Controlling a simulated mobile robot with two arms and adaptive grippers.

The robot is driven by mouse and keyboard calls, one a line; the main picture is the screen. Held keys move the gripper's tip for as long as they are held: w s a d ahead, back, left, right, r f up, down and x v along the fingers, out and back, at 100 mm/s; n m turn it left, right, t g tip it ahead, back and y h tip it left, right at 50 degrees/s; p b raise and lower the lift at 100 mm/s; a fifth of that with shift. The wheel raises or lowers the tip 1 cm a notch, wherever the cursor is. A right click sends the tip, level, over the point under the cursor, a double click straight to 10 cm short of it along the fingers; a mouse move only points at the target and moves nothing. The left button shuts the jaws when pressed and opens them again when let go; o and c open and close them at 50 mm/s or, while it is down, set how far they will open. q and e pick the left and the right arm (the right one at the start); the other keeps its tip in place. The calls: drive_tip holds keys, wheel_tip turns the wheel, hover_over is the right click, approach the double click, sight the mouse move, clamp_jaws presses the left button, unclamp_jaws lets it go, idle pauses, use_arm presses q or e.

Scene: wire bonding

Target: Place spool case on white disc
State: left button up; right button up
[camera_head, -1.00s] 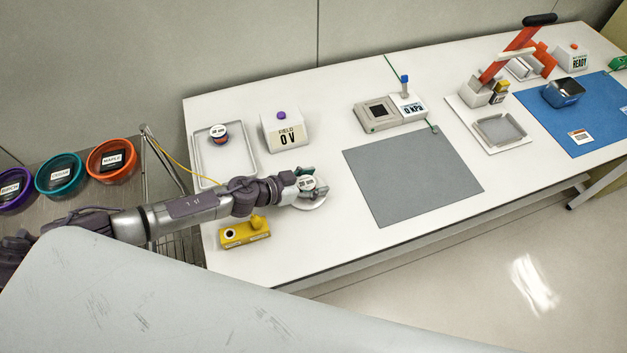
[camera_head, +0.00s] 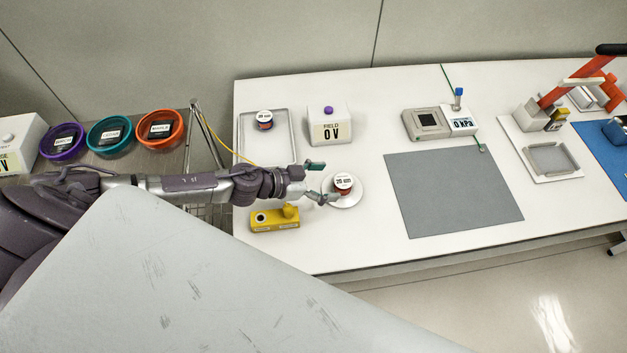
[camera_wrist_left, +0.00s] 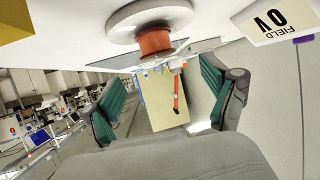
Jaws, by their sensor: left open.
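A spool case (camera_head: 343,183) with a white labelled top and a red side stands upright on the white disc (camera_head: 350,203) in the head view. In the left wrist view, which is upside down, the orange-red spool case (camera_wrist_left: 155,41) meets the white disc (camera_wrist_left: 120,22). My left gripper (camera_head: 319,182) is open and empty, just left of the spool case, its fingers apart from it. In the left wrist view the green-padded fingers of the left gripper (camera_wrist_left: 163,85) are spread wide. My right gripper is not in view.
A second spool (camera_head: 264,118) sits in a grey tray (camera_head: 279,152) behind my arm. A FIELD box (camera_head: 330,127) stands behind the disc. A yellow block (camera_head: 274,220) lies close in front of my left gripper. A grey mat (camera_head: 450,195) lies flat to the right.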

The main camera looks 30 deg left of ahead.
use_arm(q)
drive_tip(key=v, duration=0.3)
drive_tip(key=shift+f+b, duration=0.15)
drive_tip(key=shift+b, duration=0.15)
drive_tip(key=shift+s+a+r, duration=0.3)
drive_tip(key=shift+s+r, duration=0.15)
drive_tip(key=shift+f, duration=0.1)
